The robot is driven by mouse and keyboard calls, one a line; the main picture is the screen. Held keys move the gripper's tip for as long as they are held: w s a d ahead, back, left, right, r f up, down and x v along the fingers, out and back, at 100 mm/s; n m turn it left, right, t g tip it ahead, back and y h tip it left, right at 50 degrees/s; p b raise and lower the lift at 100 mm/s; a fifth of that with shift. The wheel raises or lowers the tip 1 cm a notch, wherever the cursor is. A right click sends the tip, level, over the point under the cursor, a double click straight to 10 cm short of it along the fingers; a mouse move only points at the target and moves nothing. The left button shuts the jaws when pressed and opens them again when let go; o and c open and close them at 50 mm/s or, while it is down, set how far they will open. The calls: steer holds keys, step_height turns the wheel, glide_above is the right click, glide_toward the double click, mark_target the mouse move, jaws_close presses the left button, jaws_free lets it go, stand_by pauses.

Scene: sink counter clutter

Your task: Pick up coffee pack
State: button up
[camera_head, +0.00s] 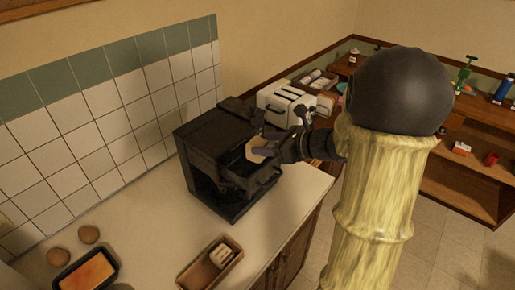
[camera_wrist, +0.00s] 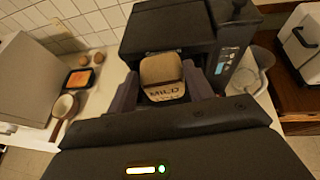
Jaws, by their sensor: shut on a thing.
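The coffee pack (camera_wrist: 163,72) is a small tan and cream block with "MILD" printed on its near face. In the wrist view it sits between the two dark fingers of my gripper (camera_wrist: 162,90), which is shut on it. In the head view the pack (camera_head: 261,150) shows as a pale patch at the tip of my gripper (camera_head: 266,148), in front of the black coffee machine. The pack is held at the machine's front; I cannot tell whether it touches the machine.
A wooden box (camera_head: 190,279) with a pale item lies in front. An orange-filled tray (camera_head: 88,272) and two brown round items are at left.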

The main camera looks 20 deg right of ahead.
steer(key=s+d+b, duration=0.3)
steer(key=s+d, duration=0.6)
steer(key=s, duration=0.4)
steer(key=shift+b, duration=0.4)
steer(key=shift+w+d, duration=0.1)
